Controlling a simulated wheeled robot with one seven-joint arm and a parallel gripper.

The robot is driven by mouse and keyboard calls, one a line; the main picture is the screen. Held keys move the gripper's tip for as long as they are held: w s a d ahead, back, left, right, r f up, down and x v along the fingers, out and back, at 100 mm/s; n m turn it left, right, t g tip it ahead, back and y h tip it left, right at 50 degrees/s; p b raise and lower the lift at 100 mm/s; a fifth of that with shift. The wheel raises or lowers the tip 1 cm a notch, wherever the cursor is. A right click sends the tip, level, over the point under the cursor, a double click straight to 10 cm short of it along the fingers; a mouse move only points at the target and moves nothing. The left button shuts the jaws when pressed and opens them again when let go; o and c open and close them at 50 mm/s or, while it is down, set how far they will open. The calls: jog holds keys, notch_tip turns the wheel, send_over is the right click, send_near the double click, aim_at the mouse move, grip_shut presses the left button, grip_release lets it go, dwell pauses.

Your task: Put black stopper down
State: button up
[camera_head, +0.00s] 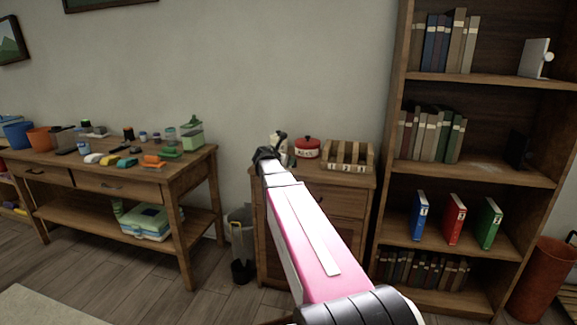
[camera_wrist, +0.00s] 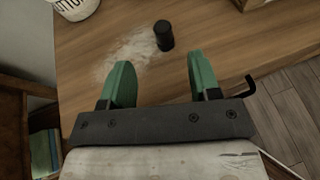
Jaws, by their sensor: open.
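The black stopper (camera_wrist: 164,36), a small dark cylinder, is on the wooden cabinet top (camera_wrist: 100,40) in the wrist view. I cannot tell for sure whether it stands or lies. My gripper (camera_wrist: 160,62) is open, with its two green fingers apart on either side and a little short of the stopper. Nothing is between the fingers, and neither touches the stopper. In the head view my gripper is at the left front of the small cabinet (camera_head: 335,186), its fingers mostly hidden by my arm. I cannot make out the stopper there.
A pale powdery patch (camera_wrist: 130,50) lies beside the stopper. A white lettered container (camera_wrist: 76,8) is at the wrist view's top left. On the cabinet are a red lidded pot (camera_head: 307,149) and a numbered wooden rack (camera_head: 348,158). A bookshelf (camera_head: 480,172) stands close on the right.

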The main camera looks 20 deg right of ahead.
aim_at(290, 169)
jog(key=x, duration=0.4)
jog(key=shift+w+d+f, duration=0.1)
jog(key=shift+w+d, duration=0.15)
jog(key=shift+d+r+x, duration=0.1)
jog(key=shift+x, duration=1.25)
jog(key=shift+d+r+x, duration=0.1)
jog(key=shift+x, duration=1.25)
jog(key=shift+s, duration=0.15)
grip_shut()
jog(key=shift+r, duration=0.15)
jog(key=shift+r, duration=0.65)
notch_tip(290, 169, up, 3)
jog(key=shift+f, duration=0.15)
jog(key=w+a+r+v, duration=0.1)
jog(key=w+r+v, duration=0.1)
jog(key=v, duration=1.1)
jog(key=s+a+f, duration=0.7)
jog(key=s, duration=0.2)
jog(key=s+a+f, duration=0.7)
jog(key=s, duration=0.3)
jog(key=shift+a+f+m+h, duration=0.2)
jog(key=shift+a+m+h, duration=0.1)
jog(key=shift+a, duration=0.1)
